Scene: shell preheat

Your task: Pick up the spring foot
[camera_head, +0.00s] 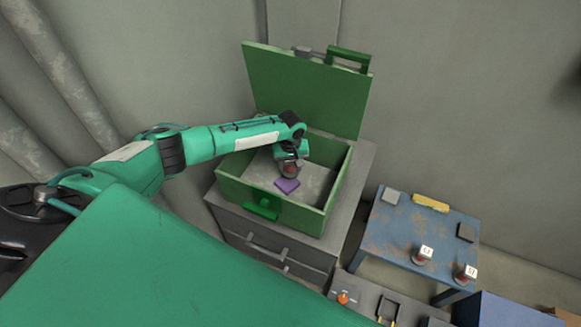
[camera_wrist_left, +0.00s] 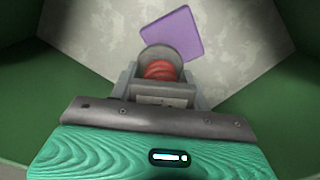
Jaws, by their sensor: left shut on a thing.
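The spring foot, a red coil with a round grey end, is between the fingers of my left gripper (camera_head: 288,160). In the left wrist view the spring foot (camera_wrist_left: 160,70) sits between the grey jaws (camera_wrist_left: 160,88), which are shut on it. My left arm reaches in from the left, and the gripper is inside the open green box (camera_head: 315,216). In the head view the spring foot (camera_head: 291,171) shows small and partly hidden below the gripper. Whether it touches the box floor I cannot tell. My right gripper is not in view.
A flat purple piece (camera_head: 287,186) lies on the box floor beside the gripper. The green lid (camera_head: 300,90) stands open behind. The box sits on a grey drawer cabinet (camera_head: 232,220). A blue table (camera_head: 405,225) at right holds blocks and two tagged items. An orange knob (camera_head: 342,297) is in front.

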